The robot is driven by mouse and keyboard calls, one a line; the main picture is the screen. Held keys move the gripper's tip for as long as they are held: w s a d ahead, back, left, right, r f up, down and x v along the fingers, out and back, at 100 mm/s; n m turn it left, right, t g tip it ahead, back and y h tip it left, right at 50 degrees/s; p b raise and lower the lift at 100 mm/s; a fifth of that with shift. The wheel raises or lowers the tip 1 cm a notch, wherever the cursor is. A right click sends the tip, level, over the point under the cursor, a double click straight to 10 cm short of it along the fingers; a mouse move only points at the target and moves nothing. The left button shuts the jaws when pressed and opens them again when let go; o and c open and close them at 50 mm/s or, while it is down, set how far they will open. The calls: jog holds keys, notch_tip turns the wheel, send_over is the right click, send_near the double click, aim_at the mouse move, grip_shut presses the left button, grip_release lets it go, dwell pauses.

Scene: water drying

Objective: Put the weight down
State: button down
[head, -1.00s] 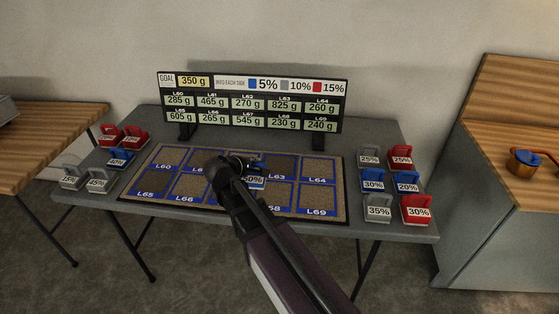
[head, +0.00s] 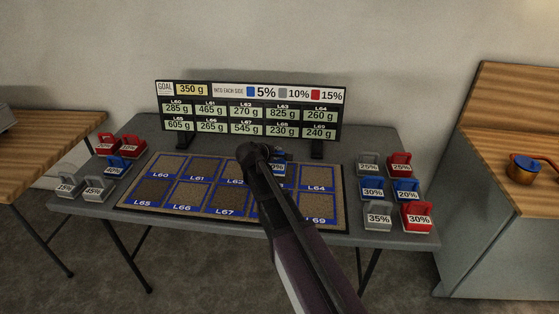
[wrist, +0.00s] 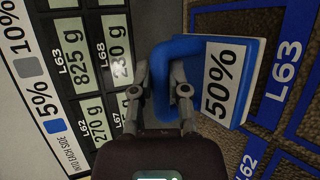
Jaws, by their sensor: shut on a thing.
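The blue weight labelled 50% (wrist: 222,82) is in my gripper (wrist: 160,85), whose fingers are closed around its handle in the wrist view. In the head view, the blue weight (head: 281,157) shows just right of my arm's end, over the far row of the mat (head: 133,206). It is around cell L63, whose label shows beside it in the wrist view. I cannot tell if its base touches the mat. My arm hides part of the weight and of the mat cells.
A display board (head: 250,88) stands behind the mat, close to the weight, showing goal 350 g and gram readings. Several red, blue and grey weights stand at the table's left (head: 93,190) and right (head: 377,215). Other mat cells in view look empty.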

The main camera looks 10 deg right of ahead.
aim_at(279, 161)
dwell(0.3)
jog(key=shift+w+d, duration=0.4)
jog(key=shift+w, duration=0.05)
notch_tip(279, 161, down, 4)
jog(key=b, duration=0.3)
jog(key=shift+r+b, duration=0.15)
jog(key=shift+b, duration=0.2)
jog(key=c, duration=0.6)
grip_release()
jog(key=shift+c, duration=0.2)
jog(key=shift+r, duration=0.1)
jog(key=p+v, duration=0.6)
jog(key=v, duration=0.6)
